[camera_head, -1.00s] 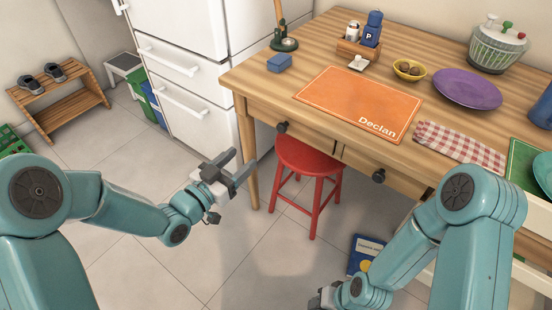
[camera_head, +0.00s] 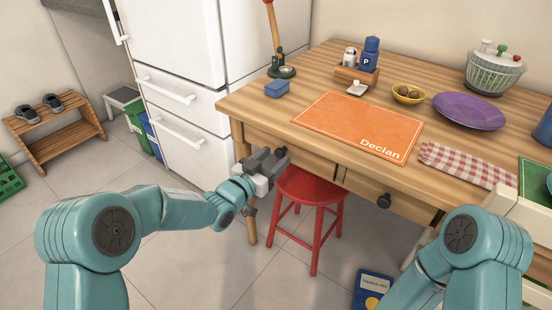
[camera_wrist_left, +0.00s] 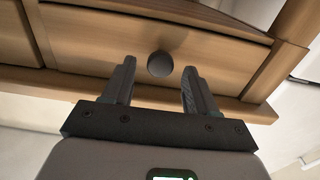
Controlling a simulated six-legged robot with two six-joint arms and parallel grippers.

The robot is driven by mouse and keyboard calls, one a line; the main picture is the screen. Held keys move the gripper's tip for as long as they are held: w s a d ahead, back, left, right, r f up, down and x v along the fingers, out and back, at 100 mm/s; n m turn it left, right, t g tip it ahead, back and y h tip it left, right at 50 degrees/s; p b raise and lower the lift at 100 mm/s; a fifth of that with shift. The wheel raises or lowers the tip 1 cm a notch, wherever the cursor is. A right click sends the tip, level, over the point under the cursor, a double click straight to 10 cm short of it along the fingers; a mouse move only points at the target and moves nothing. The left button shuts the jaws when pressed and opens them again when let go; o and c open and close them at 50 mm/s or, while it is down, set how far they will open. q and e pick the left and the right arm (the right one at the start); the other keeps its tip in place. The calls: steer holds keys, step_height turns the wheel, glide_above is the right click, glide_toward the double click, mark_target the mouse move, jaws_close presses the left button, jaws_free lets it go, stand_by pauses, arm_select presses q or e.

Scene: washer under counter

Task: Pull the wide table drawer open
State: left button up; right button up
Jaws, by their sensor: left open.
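The wooden table has two drawer fronts side by side, both closed. The left drawer front (camera_head: 312,164) has a dark round knob (camera_head: 282,151), partly hidden by my gripper in the head view. My left gripper (camera_head: 273,160) is open in front of that drawer. In the left wrist view the knob (camera_wrist_left: 160,64) shows between and just beyond the two open fingers (camera_wrist_left: 158,85), with the drawer front (camera_wrist_left: 215,62) behind it. Whether a finger touches the knob I cannot tell. The right drawer's knob (camera_head: 384,201) is clear. My right gripper is out of view.
A red stool (camera_head: 310,187) stands under the table, close below my left gripper. A white fridge (camera_head: 190,90) stands to the left. A blue book (camera_head: 372,288) is low at the front. The tabletop holds an orange mat (camera_head: 345,120) and a purple plate (camera_head: 468,110).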

arm_select(q)
steer(key=shift+x, duration=0.95)
jaws_close()
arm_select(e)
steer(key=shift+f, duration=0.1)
